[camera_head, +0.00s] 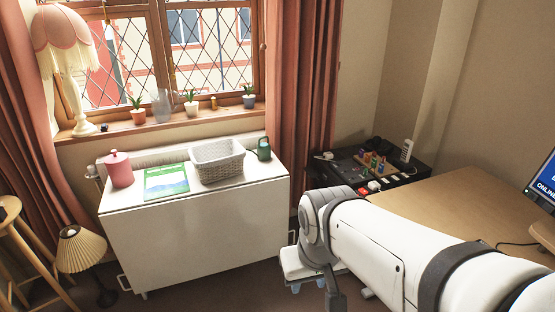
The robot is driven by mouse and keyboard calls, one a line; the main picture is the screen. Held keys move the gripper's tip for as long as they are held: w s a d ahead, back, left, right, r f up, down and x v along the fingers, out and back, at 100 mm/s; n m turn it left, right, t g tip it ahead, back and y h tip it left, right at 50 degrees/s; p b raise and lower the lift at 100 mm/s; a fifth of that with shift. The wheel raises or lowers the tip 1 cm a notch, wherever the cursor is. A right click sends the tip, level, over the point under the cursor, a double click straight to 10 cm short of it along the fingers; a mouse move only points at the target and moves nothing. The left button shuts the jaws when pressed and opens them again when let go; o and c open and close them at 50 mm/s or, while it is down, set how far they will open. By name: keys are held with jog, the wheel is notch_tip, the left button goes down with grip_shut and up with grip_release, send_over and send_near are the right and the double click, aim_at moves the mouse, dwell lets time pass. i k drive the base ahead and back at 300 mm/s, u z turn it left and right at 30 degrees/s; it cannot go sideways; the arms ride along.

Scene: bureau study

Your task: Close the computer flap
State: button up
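A computer monitor (546,184) stands on the wooden desk at the right edge, lit blue with white lettering and cut off by the frame. I see no part that is clearly a computer flap. A white cabinet (200,234) under the window has a broad, plain front panel hanging upright below its top. My white arm reaches in from the lower right and bends down in front of the desk. My gripper seems to be at the low white part (303,264) below the bend; its fingers are too hidden to tell open from shut.
The cabinet top holds a pink canister (119,169), a green book (166,182), a woven basket (217,160) and a dark green mug (264,149). A black box (410,174) with small items adjoins the wooden desk (450,205). A stool (22,250) and small lamp (82,249) stand left.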

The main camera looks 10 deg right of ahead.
aim_at(312, 173)
jog(key=i, duration=1.9)
jog(key=z, duration=0.95)
